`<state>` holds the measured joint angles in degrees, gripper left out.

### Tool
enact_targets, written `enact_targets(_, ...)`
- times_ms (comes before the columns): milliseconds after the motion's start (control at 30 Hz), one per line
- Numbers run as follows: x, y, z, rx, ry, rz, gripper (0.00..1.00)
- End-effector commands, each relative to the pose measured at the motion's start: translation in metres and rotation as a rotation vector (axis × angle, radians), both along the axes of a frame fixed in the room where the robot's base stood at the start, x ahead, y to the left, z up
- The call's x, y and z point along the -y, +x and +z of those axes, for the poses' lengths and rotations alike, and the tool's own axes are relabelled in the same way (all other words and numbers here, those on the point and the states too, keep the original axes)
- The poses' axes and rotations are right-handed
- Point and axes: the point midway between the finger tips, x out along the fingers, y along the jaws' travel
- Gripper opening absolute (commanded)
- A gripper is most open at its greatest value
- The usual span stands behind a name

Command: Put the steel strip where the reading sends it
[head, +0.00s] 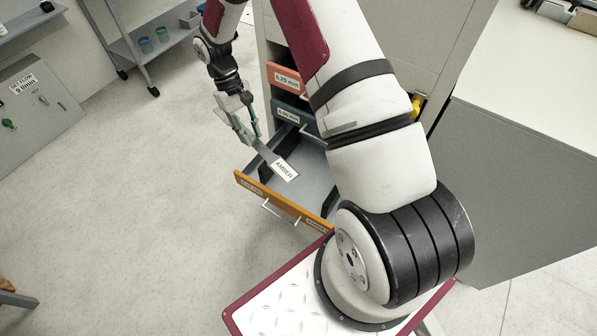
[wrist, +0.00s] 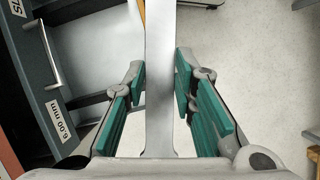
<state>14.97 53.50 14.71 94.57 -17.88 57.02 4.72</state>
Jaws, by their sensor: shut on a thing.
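My gripper (head: 243,121) is shut on the steel strip (head: 262,149), a flat grey bar. The strip slants down right from the fingers over an open drawer with an orange front (head: 268,203). A white AMBER label (head: 285,169) shows at the strip's lower end; I cannot tell if it is fixed to the strip or lies behind it. In the wrist view the strip (wrist: 160,70) runs upward between the green finger pads, its far end out of frame. The orange front carries two labels, too small to read.
Above the open drawer are a dark drawer (head: 288,114) and an orange-red drawer (head: 285,79) in a grey cabinet. A dark front labelled 6.00 mm (wrist: 59,121) is left of the strip. A SET FLOW panel (head: 38,105) and shelf cart (head: 150,45) stand left. Floor is clear between.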

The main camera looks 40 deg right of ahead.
Motion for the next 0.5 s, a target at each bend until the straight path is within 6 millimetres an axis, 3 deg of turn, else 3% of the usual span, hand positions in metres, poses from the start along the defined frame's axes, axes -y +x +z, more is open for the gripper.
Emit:
enact_targets(100, 0.016, 0.014, -0.016, 0.002, -0.002, 0.019, 0.0)
enact_targets(500, 0.063, 0.023, -0.05, 0.001, -0.001, 0.096, 0.0)
